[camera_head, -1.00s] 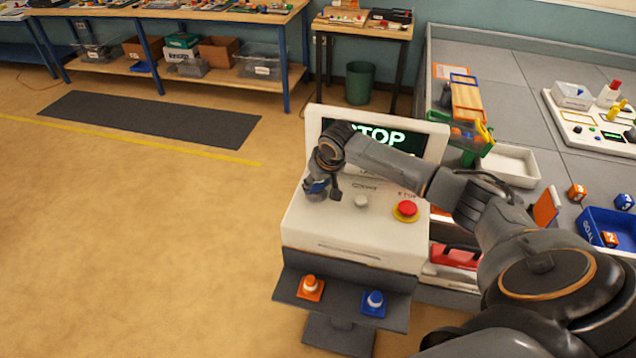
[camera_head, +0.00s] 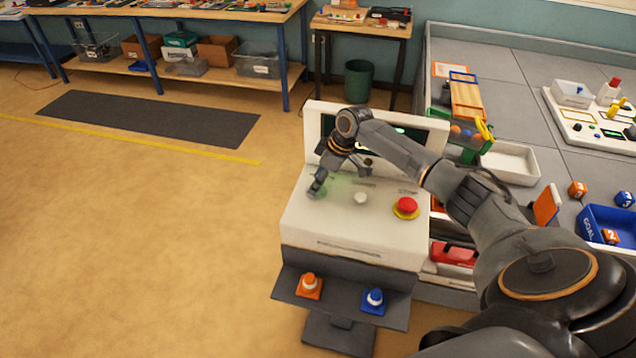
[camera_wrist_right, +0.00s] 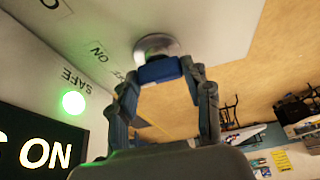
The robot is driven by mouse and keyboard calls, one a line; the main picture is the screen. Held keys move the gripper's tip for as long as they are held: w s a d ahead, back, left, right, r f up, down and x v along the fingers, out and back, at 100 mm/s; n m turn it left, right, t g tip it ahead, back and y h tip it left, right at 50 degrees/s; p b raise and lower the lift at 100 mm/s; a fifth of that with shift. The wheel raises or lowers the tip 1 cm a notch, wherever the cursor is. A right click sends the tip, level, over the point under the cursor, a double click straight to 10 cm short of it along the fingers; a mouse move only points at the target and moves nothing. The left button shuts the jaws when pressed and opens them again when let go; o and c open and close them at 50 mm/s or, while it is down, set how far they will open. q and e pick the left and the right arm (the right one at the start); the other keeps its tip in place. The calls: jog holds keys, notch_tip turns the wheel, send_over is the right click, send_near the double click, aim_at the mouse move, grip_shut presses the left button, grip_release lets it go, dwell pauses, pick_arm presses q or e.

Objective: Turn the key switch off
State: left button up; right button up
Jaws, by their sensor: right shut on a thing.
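The key switch shows in the right wrist view as a blue key (camera_wrist_right: 160,70) on a round silver base (camera_wrist_right: 154,46), set in the white console top. My right gripper (camera_head: 316,190) is shut on the blue key; its fingertips also show in the right wrist view (camera_wrist_right: 162,74). An "ON" label is printed beside the switch. In the head view my gripper hides the key. The console (camera_head: 345,225) is white, with a dark screen whose text ends in "ON" in the wrist view. A green lamp (camera_wrist_right: 74,103) marked "SAFE" is lit. My left gripper does not show.
A red emergency button (camera_head: 407,205) and a pale knob (camera_head: 361,198) stand on the console right of the gripper. Open floor lies to the left.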

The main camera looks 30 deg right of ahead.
jog(key=n+g+b, duration=0.1)
jog(key=n+b, duration=0.1)
jog(key=n+y+b, duration=0.1)
jog(key=n+b, duration=0.1)
jog(key=n, duration=0.1)
jog(key=shift+w+f+n+g, duration=0.2)
jog(key=shift+n+g, duration=0.1)
jog(key=shift+g, duration=0.1)
jog(key=shift+d+r+n+g+y+b, duration=0.15)
jog(key=shift+n+g+b, duration=0.2)
jog(key=shift+n+b, duration=0.55)
jog(key=shift+a+n+g+y+b, duration=0.15)
jog(key=shift+n+g+b, duration=0.2)
jog(key=shift+n+b, duration=0.55)
jog(key=shift+d, duration=0.1)
jog(key=o, duration=1.2)
jog(key=shift+c, duration=0.2)
jog(key=shift+r, duration=0.1)
notch_tip(320, 180, up, 10)
